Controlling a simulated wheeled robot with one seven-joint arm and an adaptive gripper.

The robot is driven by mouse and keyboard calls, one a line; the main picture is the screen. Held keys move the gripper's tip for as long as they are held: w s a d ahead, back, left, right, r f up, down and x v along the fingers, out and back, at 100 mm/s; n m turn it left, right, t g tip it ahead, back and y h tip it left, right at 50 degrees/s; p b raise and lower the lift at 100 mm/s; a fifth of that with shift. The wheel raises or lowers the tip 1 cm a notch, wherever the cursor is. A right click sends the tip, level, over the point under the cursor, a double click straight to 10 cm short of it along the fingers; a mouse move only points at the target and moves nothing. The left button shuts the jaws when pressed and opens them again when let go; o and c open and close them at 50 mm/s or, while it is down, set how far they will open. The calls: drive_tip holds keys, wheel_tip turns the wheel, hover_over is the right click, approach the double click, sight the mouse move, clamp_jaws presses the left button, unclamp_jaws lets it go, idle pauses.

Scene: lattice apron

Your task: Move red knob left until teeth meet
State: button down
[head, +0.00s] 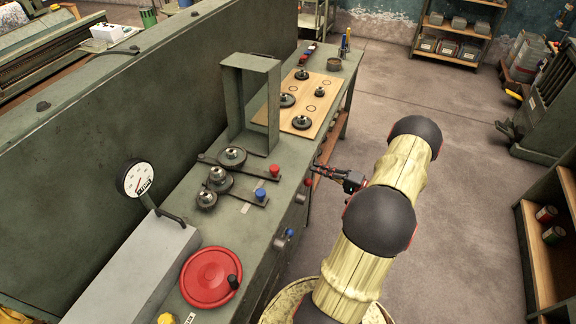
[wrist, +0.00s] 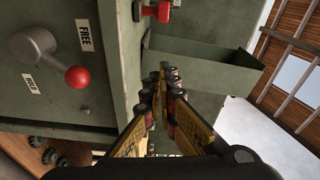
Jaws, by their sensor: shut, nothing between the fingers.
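The red knob (head: 274,169) stands on the end of a flat dark arm on the green bench top. That arm runs left to a gear (head: 232,156). A second gear (head: 219,176) and a third gear (head: 206,198) sit nearer; whether their teeth touch is too small to tell. My gripper (head: 322,169) is to the right of the red knob, apart from it, by the bench's front edge. It is shut and empty. The wrist view shows its fingers (wrist: 166,78) beside the bench's front panel.
A blue knob (head: 260,194) ends a nearer arm. A green upright frame (head: 250,100) stands behind the gears, beside a wooden gear board (head: 320,97). A red-ball lever (wrist: 77,77) with a FREE label (wrist: 83,35) is on the panel. The aisle floor is open.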

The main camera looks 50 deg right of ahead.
drive_tip(key=w+b, duration=0.1)
drive_tip(key=w, duration=0.2)
drive_tip(key=w+a, duration=0.1)
drive_tip(key=w, duration=0.2)
drive_tip(key=w+b, duration=0.1)
drive_tip(key=w, duration=0.3)
drive_tip(key=shift+a+f+b, duration=0.2)
drive_tip(key=shift+a+b, duration=0.1)
drive_tip(key=shift+w+a+f+b, duration=0.1)
drive_tip(key=shift+a+b, duration=0.25)
drive_tip(key=shift+a, duration=1.6)
drive_tip(key=shift+m+h, duration=0.8)
drive_tip(key=shift+h, duration=0.1)
drive_tip(key=a+p, duration=0.1)
drive_tip(key=s+a, duration=0.1)
drive_tip(key=a+p, duration=0.1)
drive_tip(key=a, duration=0.1)
drive_tip(key=shift+s+r+p, duration=0.2)
drive_tip(key=shift+s+p, duration=0.05)
drive_tip(key=shift+p, duration=0.1)
drive_tip(key=shift+s+a+f, duration=0.15)
drive_tip(key=shift+a+f, duration=0.05)
drive_tip(key=shift+a, duration=0.05)
drive_tip(key=shift+d, duration=0.1)
